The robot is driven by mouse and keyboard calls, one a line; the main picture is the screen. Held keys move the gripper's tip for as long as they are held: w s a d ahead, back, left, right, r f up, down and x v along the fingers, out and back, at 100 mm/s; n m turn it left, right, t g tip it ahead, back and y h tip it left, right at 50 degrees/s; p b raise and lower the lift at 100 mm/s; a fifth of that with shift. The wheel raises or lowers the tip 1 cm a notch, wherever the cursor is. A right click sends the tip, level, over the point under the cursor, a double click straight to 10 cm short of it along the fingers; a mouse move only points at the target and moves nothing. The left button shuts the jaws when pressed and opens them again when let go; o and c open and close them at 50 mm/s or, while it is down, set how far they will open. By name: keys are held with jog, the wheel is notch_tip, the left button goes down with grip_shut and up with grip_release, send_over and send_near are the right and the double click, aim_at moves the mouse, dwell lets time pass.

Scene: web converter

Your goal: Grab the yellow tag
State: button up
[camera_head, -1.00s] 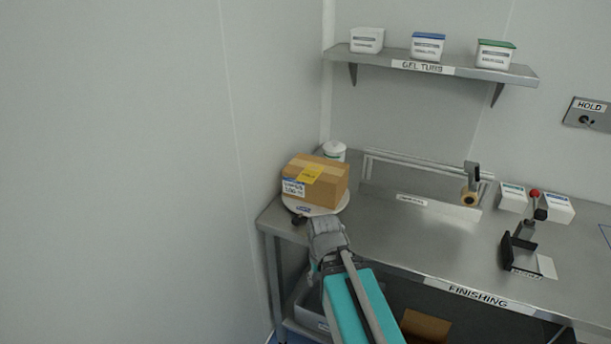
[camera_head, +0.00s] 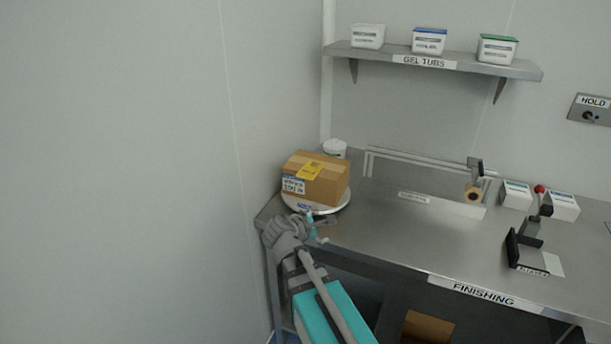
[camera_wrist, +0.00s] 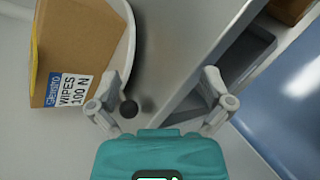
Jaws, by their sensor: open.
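A thin yellow strip (camera_wrist: 35,55) shows along the box (camera_wrist: 75,45) at the left of the wrist view. The box sits on a round white turntable (camera_head: 327,208) at the left end of the steel bench. My gripper (camera_head: 318,228) is in front of and below the turntable, near the bench's front edge. In the wrist view its fingers (camera_wrist: 162,98) are spread apart with nothing between them.
A dark round knob (camera_wrist: 129,109) sticks out under the turntable, close to my left finger. The wall is close on the left.

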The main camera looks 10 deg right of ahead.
aim_at(306, 175)
jog(key=w+a+r+n+t+h+b, duration=0.1)
jog(key=w+a+r+n+t, duration=0.4)
jog(key=n, duration=0.7)
jog(key=a+r+t, duration=0.2)
jog(key=a, duration=0.2)
jog(key=shift+w+b, duration=0.2)
jog(key=shift+b, duration=0.1)
jog(key=shift+w+d+r, duration=0.1)
jog(key=shift+d, duration=0.05)
jog(key=x, duration=0.8)
jog(key=shift+w+d, duration=0.15)
jog(key=shift+x, duration=2.6)
